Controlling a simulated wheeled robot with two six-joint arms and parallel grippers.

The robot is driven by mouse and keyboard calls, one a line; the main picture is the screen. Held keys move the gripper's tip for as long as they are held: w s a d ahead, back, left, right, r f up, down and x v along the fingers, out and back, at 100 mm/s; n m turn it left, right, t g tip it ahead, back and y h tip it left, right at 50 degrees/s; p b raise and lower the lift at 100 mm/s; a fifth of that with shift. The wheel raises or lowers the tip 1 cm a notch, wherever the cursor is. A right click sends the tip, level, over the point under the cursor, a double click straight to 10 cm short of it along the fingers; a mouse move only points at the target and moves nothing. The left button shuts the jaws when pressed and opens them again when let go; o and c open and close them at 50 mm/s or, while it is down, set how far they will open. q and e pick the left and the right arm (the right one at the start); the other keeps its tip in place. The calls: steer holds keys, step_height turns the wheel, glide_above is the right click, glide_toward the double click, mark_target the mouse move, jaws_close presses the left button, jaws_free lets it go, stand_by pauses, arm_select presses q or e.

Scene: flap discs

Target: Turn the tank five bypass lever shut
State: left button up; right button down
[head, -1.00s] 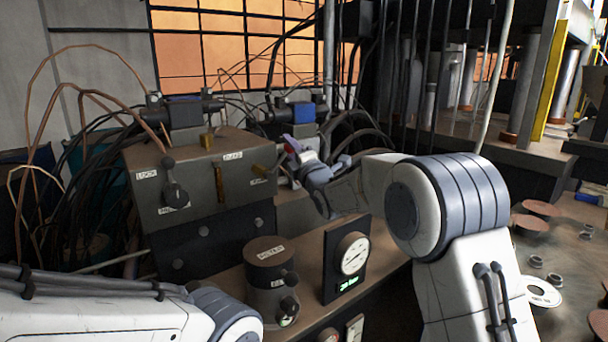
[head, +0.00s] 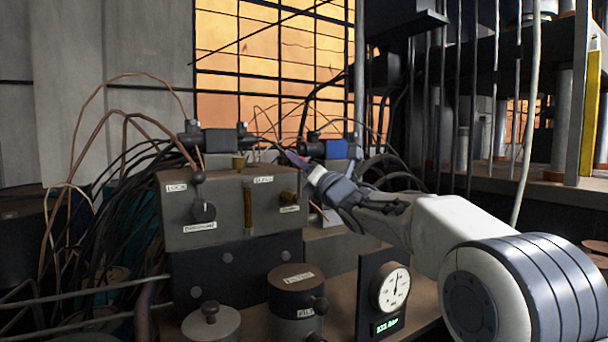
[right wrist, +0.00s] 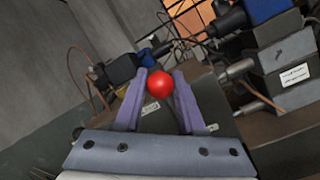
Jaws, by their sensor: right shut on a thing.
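A round red knob (right wrist: 160,84) shows in the right wrist view between the two purple-grey fingers of my right gripper (right wrist: 162,92). In the head view my right gripper (head: 294,158) reaches from the right to the far right corner of the grey control block (head: 228,222). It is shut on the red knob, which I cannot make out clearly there. My left gripper is out of view.
The block carries a black lever (head: 203,210), a brass bar (head: 248,208) and labels. A dial gauge (head: 392,289) with a green readout and a round canister (head: 293,292) stand in front. Cables (head: 110,195) crowd the left. A dark frame with pillars stands behind right.

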steer(key=shift+s+a+n, duration=0.15)
steer(key=shift+a+n, duration=0.05)
steer(key=shift+n, duration=0.2)
steer(key=c, duration=0.5)
jaws_free()
steer(key=shift+d, duration=0.1)
steer(key=shift+s+d+f, duration=0.1)
steer(key=shift+s+d, duration=0.05)
steer(key=b+v, duration=0.2)
steer(key=v, duration=0.8)
steer(key=shift+b, duration=0.4)
steer(key=shift+d, duration=0.1)
